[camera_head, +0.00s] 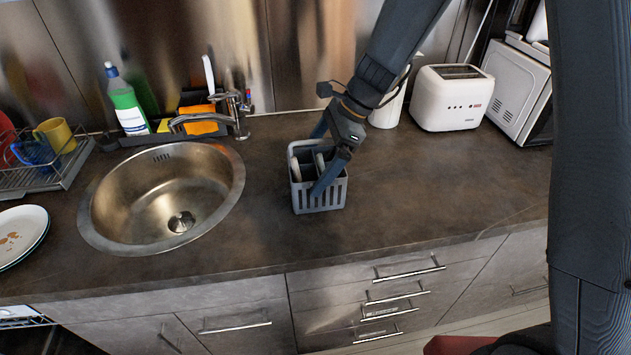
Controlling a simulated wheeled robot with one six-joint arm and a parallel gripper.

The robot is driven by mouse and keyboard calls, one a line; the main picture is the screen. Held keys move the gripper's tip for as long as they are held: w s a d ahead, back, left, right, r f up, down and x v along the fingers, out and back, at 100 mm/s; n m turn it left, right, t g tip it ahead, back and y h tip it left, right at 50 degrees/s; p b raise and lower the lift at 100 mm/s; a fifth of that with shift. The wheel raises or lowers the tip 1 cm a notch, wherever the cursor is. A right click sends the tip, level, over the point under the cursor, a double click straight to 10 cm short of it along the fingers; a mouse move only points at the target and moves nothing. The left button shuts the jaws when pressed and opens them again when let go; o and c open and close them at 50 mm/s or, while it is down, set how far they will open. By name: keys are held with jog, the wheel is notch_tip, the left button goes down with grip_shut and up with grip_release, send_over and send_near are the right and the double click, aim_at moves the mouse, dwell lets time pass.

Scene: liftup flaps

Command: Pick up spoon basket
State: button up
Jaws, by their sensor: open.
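The spoon basket (322,200) is a small grey slotted holder standing upright on the dark countertop, right of the sink. Light-coloured utensil parts show inside it. My gripper (320,163) reaches down over the basket from the upper right. Its jaws are open, with one finger in front of the basket's near side and the other toward the back left rim. I cannot tell whether the fingers touch the basket.
A round metal sink (92,222) with a faucet (238,118) is to the left. A green bottle (126,104), dish rack (70,172) and plates (30,228) are further left. A toaster (450,98) and microwave (515,92) stand back right. The counter's front right is clear.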

jog(key=shift+r, duration=0.1)
jog(key=c, duration=1.2)
